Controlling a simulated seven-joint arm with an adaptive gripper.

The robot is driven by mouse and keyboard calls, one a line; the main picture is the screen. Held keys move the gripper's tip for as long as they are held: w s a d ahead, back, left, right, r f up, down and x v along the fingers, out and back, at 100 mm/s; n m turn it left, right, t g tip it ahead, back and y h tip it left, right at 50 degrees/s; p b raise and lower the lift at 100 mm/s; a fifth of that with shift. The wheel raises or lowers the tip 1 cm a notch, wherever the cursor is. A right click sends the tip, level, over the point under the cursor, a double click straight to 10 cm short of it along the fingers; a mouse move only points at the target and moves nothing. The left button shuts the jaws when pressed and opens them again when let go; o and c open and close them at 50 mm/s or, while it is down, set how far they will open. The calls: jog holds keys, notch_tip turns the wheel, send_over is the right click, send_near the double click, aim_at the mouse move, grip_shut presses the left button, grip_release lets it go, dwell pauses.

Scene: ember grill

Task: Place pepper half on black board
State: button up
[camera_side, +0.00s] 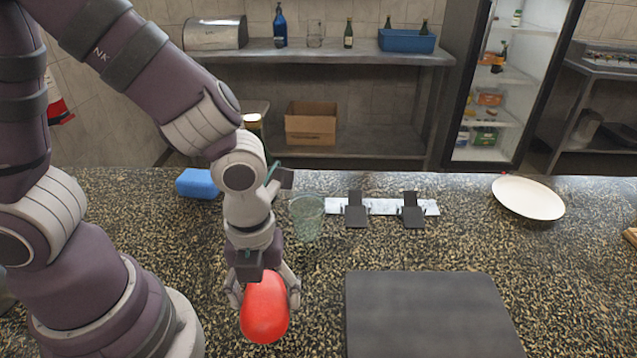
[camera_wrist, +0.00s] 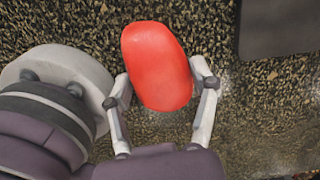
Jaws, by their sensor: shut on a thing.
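The red pepper half (camera_side: 265,308) is held between the fingers of my gripper (camera_side: 264,290), to the left of the black board. It also shows in the wrist view (camera_wrist: 157,66), with a finger of my gripper (camera_wrist: 162,98) on each side. I cannot tell how far it is above the counter. The black board (camera_side: 430,315) lies flat and bare on the counter at the lower right. Its corner shows at the top right of the wrist view (camera_wrist: 280,28).
A glass (camera_side: 307,217) stands behind my gripper. A pale strip with two dark clips (camera_side: 383,207) lies behind the board. A blue block (camera_side: 197,183) is at the back left, and a white plate (camera_side: 528,197) is at the back right. The speckled counter between gripper and board is clear.

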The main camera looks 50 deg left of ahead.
jog(key=shift+d+m, duration=0.3)
jog(key=shift+d, duration=0.1)
send_over(387, 314)
jog(key=shift+s+f, duration=0.1)
jog(key=shift+f, duration=2.5)
jog(key=o, duration=1.2)
jog(key=shift+c, duration=0.2)
